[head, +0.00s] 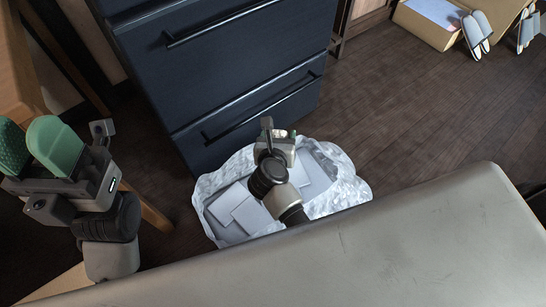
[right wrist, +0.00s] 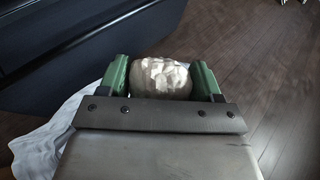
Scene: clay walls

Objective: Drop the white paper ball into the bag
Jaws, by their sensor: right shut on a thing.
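The white paper ball (right wrist: 160,78) is crumpled and rounded. It sits between the two green fingers of my right gripper (right wrist: 162,80), which is shut on it. In the head view my right gripper (head: 281,140) is over the far part of the bag, and the ball is mostly hidden by my wrist. The bag (head: 348,187) is white, crumpled and open-topped on the floor, with pale flat pieces inside. Part of the bag (right wrist: 42,140) also shows at lower left in the right wrist view. My left gripper (head: 35,150) is open and empty at the far left, away from the bag.
A dark blue drawer cabinet (head: 225,65) with black handles stands right behind the bag. A pale worn surface (head: 420,240) fills the near side. Dark wooden floor (head: 400,120) is clear to the right. A cardboard box (head: 425,24) lies at the far right.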

